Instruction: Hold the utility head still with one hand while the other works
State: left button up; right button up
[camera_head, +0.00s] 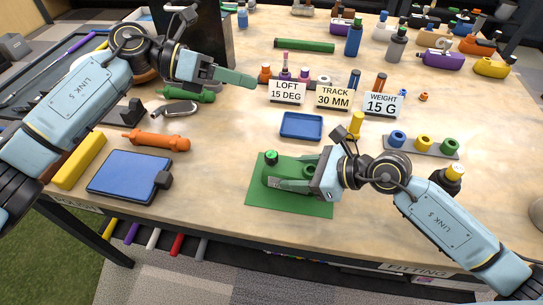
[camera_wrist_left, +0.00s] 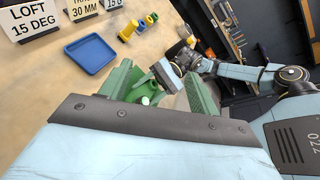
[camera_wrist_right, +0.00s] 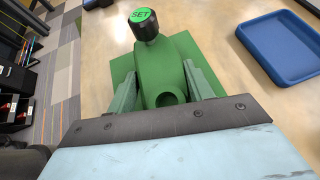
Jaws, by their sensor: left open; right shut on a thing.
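The green utility head (camera_head: 279,172) sits on a green mat (camera_head: 307,208) at the table's front middle. A black cap with a green SET top (camera_wrist_right: 143,24) stands at its far end, and a round hole shows in its near end. My right gripper (camera_head: 292,180) is shut on the head, one finger along each side in the right wrist view. My left gripper (camera_head: 237,77) is open and empty, raised over the table at the upper left, apart from the head. Its two fingers show spread in the left wrist view (camera_wrist_left: 160,92).
A blue tray (camera_head: 302,126) lies behind the mat. LOFT, TRACK and WEIGHT cards (camera_head: 333,97) stand behind it. A rack of coloured rings (camera_head: 422,144) and a yellow cylinder (camera_head: 356,124) are right. An orange tool (camera_head: 157,139) and blue pad (camera_head: 129,175) lie left.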

aim_at(270, 154)
pick_arm(q)
jog(key=shift+s+d+f+m+t+y, duration=0.1)
jog(key=shift+s+d+f+m+y, duration=1)
jog(key=shift+f+y, duration=1.15)
jog(key=shift+s+d+f+m+t+y, duration=0.1)
jog(key=shift+s+d+f+m+y, duration=0.6)
jog(key=shift+s+f+m+y, duration=1.45)
jog(key=shift+s+d+f+m+t+y, duration=0.2)
jog(key=shift+d+f+m+y, duration=1)
jog(key=shift+f, duration=2)
jog(key=shift+a+n, duration=0.25)
jog(key=shift+a, duration=0.05)
